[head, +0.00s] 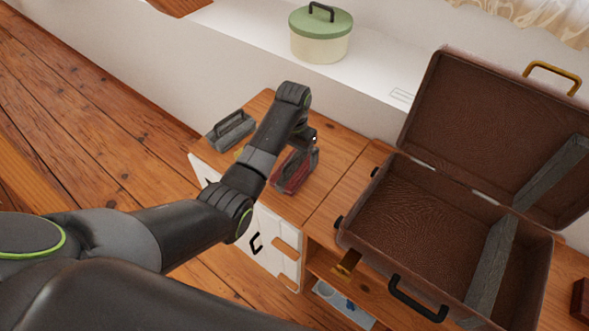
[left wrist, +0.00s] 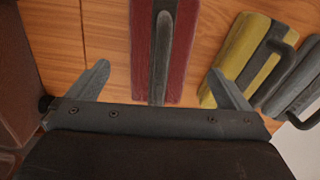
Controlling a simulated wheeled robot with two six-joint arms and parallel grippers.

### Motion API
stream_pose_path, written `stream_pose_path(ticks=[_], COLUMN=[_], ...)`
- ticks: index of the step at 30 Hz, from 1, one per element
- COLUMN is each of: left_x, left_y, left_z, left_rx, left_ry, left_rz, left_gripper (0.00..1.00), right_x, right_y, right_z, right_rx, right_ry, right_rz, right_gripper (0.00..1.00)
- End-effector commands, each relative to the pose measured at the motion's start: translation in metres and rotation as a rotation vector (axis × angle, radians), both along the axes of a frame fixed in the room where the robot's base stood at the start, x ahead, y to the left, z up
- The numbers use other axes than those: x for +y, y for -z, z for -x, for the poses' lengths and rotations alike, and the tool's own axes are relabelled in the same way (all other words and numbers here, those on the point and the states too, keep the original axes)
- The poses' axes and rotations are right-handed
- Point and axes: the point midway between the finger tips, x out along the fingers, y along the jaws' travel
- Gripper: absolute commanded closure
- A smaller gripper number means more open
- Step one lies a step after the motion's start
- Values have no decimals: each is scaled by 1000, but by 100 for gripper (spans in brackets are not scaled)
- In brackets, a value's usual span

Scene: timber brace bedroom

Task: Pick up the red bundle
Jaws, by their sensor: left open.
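The red bundle (head: 297,172), with a grey handle-like strip along its top, lies on the wooden cabinet top, partly hidden by my left arm in the head view. My left gripper (head: 306,140) is above its far end. In the left wrist view the red bundle (left wrist: 143,50) runs upright in the picture between the two spread fingers of the left gripper (left wrist: 160,78). The fingers are open, with a gap on each side of it, and hold nothing. The bundle's near end is hidden behind the gripper body. My right gripper is not in view.
A yellow bundle (left wrist: 240,55) and a grey bundle (head: 231,131) lie left of the red one in the head view. An open brown suitcase (head: 400,215) with a grey strap stands to the right. A green-lidded pot (head: 320,45) sits on the white ledge behind.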

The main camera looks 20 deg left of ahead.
Motion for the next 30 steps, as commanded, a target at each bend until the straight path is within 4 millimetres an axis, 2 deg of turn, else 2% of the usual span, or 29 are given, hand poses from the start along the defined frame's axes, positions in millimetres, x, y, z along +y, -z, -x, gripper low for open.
stream_pose_path(ticks=[9,18,22,29,30], left_x=[0,-1,-1,-1,-1], left_y=[22,59,66,67,67], left_z=[-1,-4,-5,-5,-5], left_rx=[1,2,0,-2,-2], left_ry=[0,0,0,0,0], left_rz=[0,-1,0,0,1], left_gripper=[0,0,0,0,5], right_x=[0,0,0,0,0], right_y=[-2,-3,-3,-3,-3], right_z=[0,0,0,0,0], right_rx=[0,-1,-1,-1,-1], right_ry=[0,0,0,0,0], right_rz=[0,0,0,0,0], right_gripper=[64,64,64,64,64])
